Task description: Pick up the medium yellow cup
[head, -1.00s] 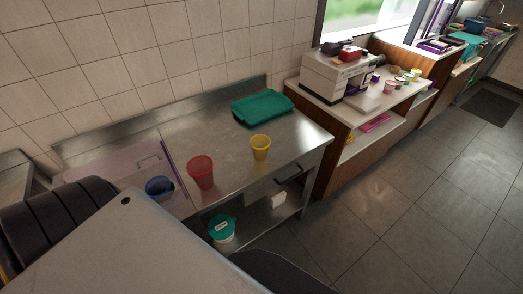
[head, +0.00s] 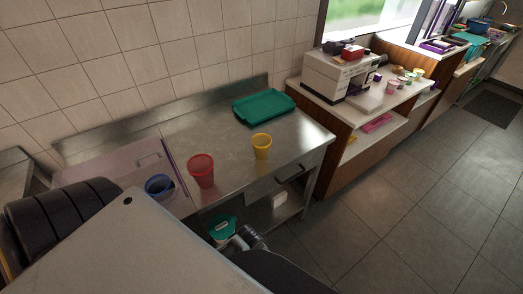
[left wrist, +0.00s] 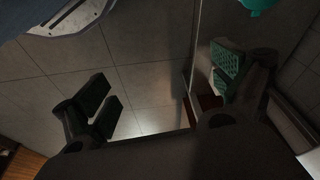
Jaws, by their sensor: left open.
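The medium yellow cup (head: 261,146) stands upright on the steel table (head: 222,146), near its front edge and right of the larger red cup (head: 201,171). The yellow cup is not seen in that view. In the head view a grey and black part of my arm (head: 246,238) shows low in front of the table, below the cup; its fingers cannot be made out. My right gripper is not in view.
A green tray (head: 264,107) lies at the table's back right. A teal-lidded container (head: 222,227) sits on the lower shelf, partly hidden. A wooden counter (head: 328,163) with a white machine (head: 335,76) adjoins on the right. Open tiled floor lies in front.

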